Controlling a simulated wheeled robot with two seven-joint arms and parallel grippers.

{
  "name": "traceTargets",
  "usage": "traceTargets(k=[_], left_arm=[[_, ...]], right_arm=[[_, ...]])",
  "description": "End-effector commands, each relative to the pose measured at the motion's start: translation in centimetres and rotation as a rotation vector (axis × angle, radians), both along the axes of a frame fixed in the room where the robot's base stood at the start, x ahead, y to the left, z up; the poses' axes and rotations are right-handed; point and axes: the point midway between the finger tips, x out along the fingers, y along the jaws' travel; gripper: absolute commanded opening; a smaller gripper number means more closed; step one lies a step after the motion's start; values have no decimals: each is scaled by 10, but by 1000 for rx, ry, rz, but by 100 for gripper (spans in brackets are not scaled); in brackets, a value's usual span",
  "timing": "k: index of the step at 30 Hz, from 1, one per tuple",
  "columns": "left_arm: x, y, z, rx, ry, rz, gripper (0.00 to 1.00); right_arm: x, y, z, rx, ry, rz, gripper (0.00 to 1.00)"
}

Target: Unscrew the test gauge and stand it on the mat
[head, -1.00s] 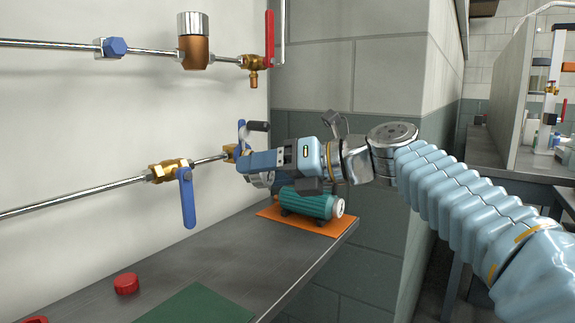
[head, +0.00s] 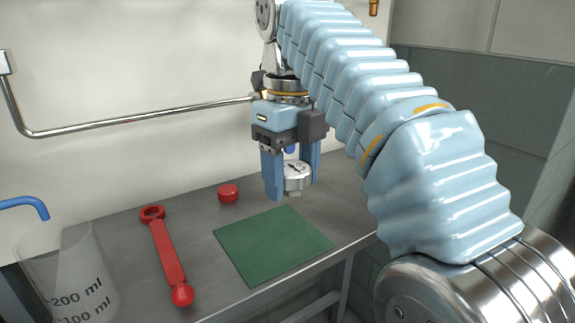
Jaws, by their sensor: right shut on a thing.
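The test gauge (head: 297,178), a small round silver gauge with a white dial, is held between the blue fingers of my right gripper (head: 290,180). The gripper points down and is shut on it. The gauge appears to be above the far right part of the green mat (head: 268,247), which lies flat and bare on the grey bench. How far the gauge is above the mat is hard to tell. The gripper fingers hide part of the gauge. My left gripper is not in view.
A red cap (head: 228,193) sits on the bench behind the mat. A red wrench (head: 166,253) lies left of the mat. A clear beaker (head: 70,275) stands at the left under a blue spout (head: 28,203). A metal pipe (head: 140,122) runs along the wall.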

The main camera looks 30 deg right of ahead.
Motion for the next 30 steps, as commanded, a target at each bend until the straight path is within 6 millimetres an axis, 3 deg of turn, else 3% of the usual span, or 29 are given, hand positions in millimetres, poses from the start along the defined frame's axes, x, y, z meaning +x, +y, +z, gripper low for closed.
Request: traceTargets(k=[8, 21, 30], left_arm=[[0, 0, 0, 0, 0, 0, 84], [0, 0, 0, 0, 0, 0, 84], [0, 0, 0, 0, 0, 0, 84]], right_arm=[[0, -1, -4, 7, 0, 1, 22], [0, 1, -44, 2, 8, 3, 22], [0, 0, -51, 4, 5, 1, 22]])
